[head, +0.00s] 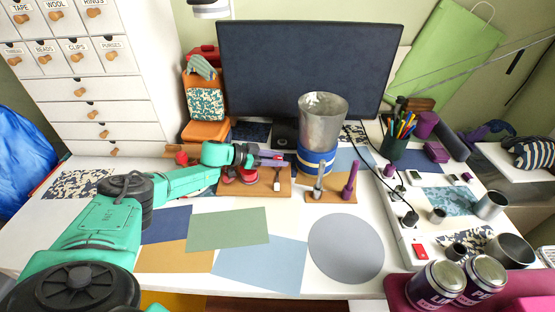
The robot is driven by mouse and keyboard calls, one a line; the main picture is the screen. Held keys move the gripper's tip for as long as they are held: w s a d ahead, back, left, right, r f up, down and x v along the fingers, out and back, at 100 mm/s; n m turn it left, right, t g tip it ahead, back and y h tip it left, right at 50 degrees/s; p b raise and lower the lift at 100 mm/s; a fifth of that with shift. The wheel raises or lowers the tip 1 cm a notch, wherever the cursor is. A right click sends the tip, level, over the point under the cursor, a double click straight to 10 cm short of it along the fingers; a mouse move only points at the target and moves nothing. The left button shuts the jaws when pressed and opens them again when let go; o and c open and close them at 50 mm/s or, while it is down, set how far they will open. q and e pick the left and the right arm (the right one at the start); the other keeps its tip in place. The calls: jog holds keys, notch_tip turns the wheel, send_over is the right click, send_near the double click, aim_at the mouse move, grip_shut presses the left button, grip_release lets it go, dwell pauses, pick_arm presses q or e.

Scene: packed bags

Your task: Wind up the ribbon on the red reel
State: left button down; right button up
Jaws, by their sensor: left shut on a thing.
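The red reel (232,176) sits low at the left of a wooden board (262,188) on the white table, in front of the monitor. A short pale peg (277,182) stands at the board's right. My left gripper (279,158) is just above the board, beside and above the reel. It is shut on a small part there, which the jaws mostly hide; I cannot tell its shape. My wrist partly covers the reel. The ribbon itself cannot be made out clearly. My right gripper is not in view.
A second wooden board (331,196) with a grey and a purple upright stands to the right. Behind it is a tall metal can (322,115) above a blue band. The monitor (300,65) blocks the back. Flat coloured sheets (228,230) and a grey disc (346,248) lie in front.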

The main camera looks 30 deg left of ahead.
pick_arm(q)
jog(key=shift+c, duration=2.2)
grip_release()
jog(key=v, duration=1.4)
jog(key=shift+s+a+r, duration=0.1)
jog(key=shift+s+a, duration=0.05)
jog(key=shift+s, duration=0.05)
